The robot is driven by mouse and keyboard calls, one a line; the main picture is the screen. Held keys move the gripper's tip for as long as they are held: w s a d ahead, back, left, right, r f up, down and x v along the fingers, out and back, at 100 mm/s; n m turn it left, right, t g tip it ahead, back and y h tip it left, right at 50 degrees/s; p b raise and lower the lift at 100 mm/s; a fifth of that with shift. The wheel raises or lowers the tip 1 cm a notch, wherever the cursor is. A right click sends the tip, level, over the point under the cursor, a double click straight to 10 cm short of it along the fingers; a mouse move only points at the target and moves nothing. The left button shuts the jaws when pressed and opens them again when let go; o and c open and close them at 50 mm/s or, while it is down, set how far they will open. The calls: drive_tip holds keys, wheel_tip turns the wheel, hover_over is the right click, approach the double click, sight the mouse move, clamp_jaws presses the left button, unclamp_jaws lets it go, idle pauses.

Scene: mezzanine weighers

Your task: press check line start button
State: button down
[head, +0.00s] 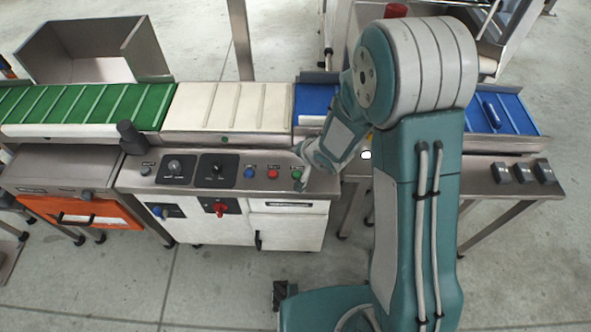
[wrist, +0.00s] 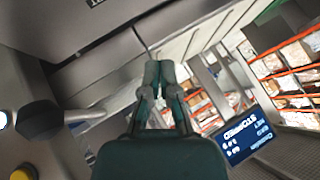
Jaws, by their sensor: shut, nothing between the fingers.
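The control panel (head: 210,190) on the front of the conveyor line carries a blue button (head: 249,173), a red button (head: 273,174) and a green button (head: 296,172) in a row. Their labels are too small to read, so I cannot tell which one is named check line start.
A red switch (head: 220,208) is on the cabinet's front. Conveyor belts run behind the panel: green (head: 90,104), cream (head: 232,106) and blue (head: 312,100). Floor in front is clear.

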hover_over(297, 175)
drive_tip(key=f, duration=0.4)
drive_tip(key=shift+s+a+f, duration=0.1)
drive_tip(key=shift+a+f, duration=0.2)
drive_tip(key=shift+f, duration=0.1)
drive_tip(key=f, duration=0.2)
drive_tip(key=d+f, duration=0.1)
drive_tip(key=f, duration=0.1)
drive_tip(key=shift+a+f, duration=0.25)
drive_tip(key=shift+a, duration=0.05)
drive_tip(key=shift+d, duration=0.2)
drive_tip(key=shift+a, duration=0.1)
idle(0.5)
idle(0.4)
drive_tip(key=shift+f, duration=0.3)
